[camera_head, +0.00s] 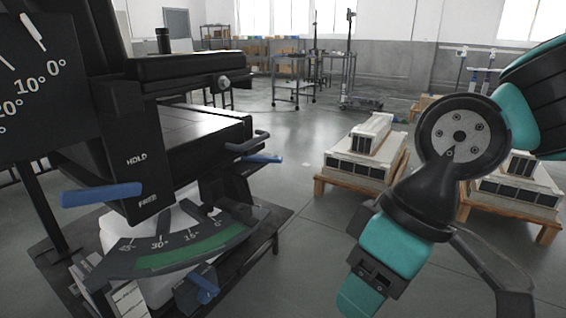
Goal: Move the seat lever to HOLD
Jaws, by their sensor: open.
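A blue lever (102,194) sticks out to the left from a black upright plate (135,165) on the seat-like machine at the left. The plate carries the word HOLD above and the word FREE below. The lever lies almost level, nearer in height to FREE than to HOLD. My teal and black arm is at the right, bent down and apart from the machine.
Another blue handle (262,159) and a blue knob (205,290) are on the machine. A curved angle scale (185,248) with a green band sits low on it. A dark dial board (40,80) stands at far left. Pallets with pale blocks (365,150) stand behind my arm. Grey floor between is clear.

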